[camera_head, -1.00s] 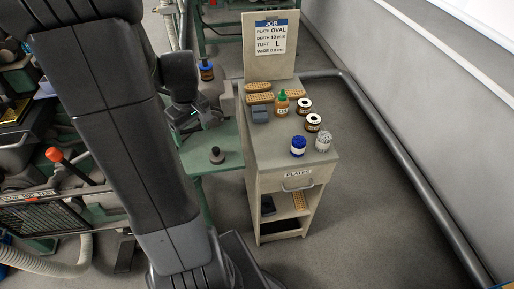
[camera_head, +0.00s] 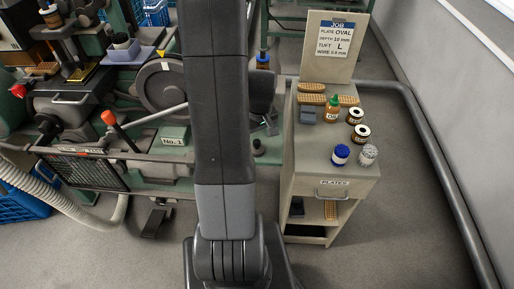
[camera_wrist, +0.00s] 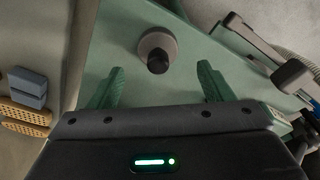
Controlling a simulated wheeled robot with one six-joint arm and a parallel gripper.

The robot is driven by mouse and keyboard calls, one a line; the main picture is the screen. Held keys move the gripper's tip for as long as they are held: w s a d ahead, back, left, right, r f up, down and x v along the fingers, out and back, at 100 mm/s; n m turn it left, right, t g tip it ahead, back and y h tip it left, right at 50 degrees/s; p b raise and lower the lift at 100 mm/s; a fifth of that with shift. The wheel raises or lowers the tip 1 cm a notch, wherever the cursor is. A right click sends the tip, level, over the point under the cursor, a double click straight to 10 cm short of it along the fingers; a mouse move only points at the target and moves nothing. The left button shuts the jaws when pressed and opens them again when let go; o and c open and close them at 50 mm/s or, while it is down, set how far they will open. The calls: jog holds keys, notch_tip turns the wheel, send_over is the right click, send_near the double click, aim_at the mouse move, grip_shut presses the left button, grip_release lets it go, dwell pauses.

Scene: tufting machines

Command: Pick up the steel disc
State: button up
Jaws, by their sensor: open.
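A grey round piece with a dark knob (camera_wrist: 157,48) stands on the green machine table (camera_wrist: 112,45) in the wrist view. It may be the steel disc; no other loose disc is clear. It also shows small and dark in the head view (camera_head: 258,147), just right of my arm. My gripper (camera_wrist: 160,78) is open and empty, its two green fingers apart. The piece lies beyond the fingertips, roughly centred between them, and nothing touches it. In the head view my arm hides most of my gripper.
The tufting machine (camera_head: 90,120), with an orange-knobbed lever (camera_head: 112,122), is at left. A rail runs along the right wall.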

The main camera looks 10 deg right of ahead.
jog(key=shift+w+f+p, duration=0.2)
jog(key=shift+f+p, duration=0.25)
jog(key=shift+f, duration=2.1)
jog(key=c, duration=1.3)
jog(key=shift+r, duration=0.15)
